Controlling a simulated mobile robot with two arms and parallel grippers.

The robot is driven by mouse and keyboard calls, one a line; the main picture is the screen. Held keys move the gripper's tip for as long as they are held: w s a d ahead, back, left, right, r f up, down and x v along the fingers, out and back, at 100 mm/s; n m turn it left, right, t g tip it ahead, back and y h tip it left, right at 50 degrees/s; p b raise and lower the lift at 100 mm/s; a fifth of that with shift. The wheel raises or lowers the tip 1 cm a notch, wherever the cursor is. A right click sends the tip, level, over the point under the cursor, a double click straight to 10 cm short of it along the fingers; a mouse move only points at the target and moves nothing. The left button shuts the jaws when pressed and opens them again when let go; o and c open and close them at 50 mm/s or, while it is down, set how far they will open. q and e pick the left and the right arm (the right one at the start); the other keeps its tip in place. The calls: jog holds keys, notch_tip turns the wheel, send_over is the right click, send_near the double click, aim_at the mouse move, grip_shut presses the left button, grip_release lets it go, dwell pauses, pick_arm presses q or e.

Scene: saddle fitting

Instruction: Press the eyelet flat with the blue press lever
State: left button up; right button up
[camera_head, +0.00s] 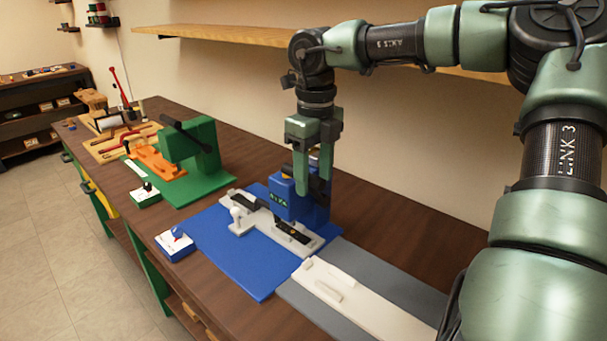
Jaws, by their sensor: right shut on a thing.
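The blue press (287,204) stands on a blue mat (228,254) at the middle of the bench. My right gripper (312,172) comes down from above at the top of the press, its fingers shut on the press lever. The fingers hide most of the lever. A pale grey fixture (304,246) runs under the press head, with dark strips along it. The eyelet is too small or hidden to make out. My left gripper is not in view.
A green press (196,150) with a black lever stands to the left on a green mat. A white board on a grey mat (417,285) lies right. A wooden shelf (230,36) runs along the wall.

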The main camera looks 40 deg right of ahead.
jog(key=shift+r, duration=0.1)
notch_tip(320, 180, up, 6)
jog(key=p, duration=0.4)
jog(key=shift+d+p, duration=0.1)
jog(key=shift+p, duration=0.25)
dwell(0.5)
